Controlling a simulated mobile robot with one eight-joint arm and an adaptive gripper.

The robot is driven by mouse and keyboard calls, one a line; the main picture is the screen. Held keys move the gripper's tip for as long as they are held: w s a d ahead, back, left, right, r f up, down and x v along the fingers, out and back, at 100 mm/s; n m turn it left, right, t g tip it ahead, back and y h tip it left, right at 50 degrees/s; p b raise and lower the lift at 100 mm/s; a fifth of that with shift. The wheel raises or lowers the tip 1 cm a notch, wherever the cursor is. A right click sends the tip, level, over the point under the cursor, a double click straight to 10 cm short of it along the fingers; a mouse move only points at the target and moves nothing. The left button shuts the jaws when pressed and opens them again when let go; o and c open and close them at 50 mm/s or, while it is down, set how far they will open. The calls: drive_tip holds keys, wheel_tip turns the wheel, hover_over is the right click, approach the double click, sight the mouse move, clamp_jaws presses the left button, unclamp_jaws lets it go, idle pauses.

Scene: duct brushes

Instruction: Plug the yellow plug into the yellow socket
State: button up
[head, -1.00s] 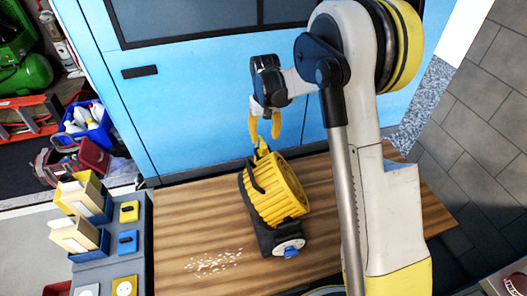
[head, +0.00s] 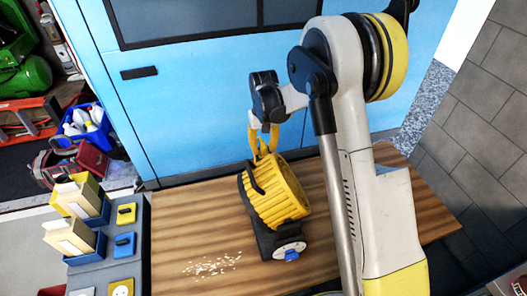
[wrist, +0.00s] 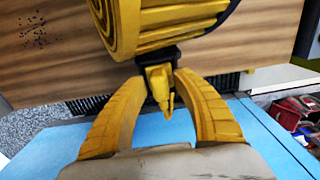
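The yellow plug (wrist: 160,84) points out from a black fitting at the end of the yellow drum (head: 275,197). My gripper (wrist: 160,76) is open, with one finger on each side of the plug; narrow gaps show between fingers and plug. In the head view my gripper (head: 264,148) is at the drum's far end, and the fingers largely hide the plug there. The yellow socket (head: 121,289) looks like a yellow plate with a pale round face, at the lower left on the grey panel, partly cut off by the frame edge.
The drum stands on a wooden table (head: 190,225) with pale bits scattered on it. A white disc with a blue piece (head: 291,255) is on its near end. Yellow and blue switch plates and two card boxes (head: 78,195) sit on the panel. A blue cabinet (head: 180,110) stands close behind.

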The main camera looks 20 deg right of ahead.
sight(265, 145)
clamp_jaws()
drive_tip(key=shift+r, duration=0.5)
drive_tip(key=r, duration=0.1)
drive_tip(key=r+p, duration=0.2)
drive_tip(key=r, duration=0.1)
drive_tip(key=shift+s+d, duration=0.25)
drive_tip(key=shift+d, duration=0.05)
drive_tip(key=s+d+r+p, duration=0.2)
drive_tip(key=s+d+r, duration=0.4)
drive_tip(key=s+d, duration=0.1)
drive_tip(key=shift+s+d+p, duration=0.3)
drive_tip(key=shift+d+p, duration=0.1)
drive_tip(key=shift+d, duration=0.05)
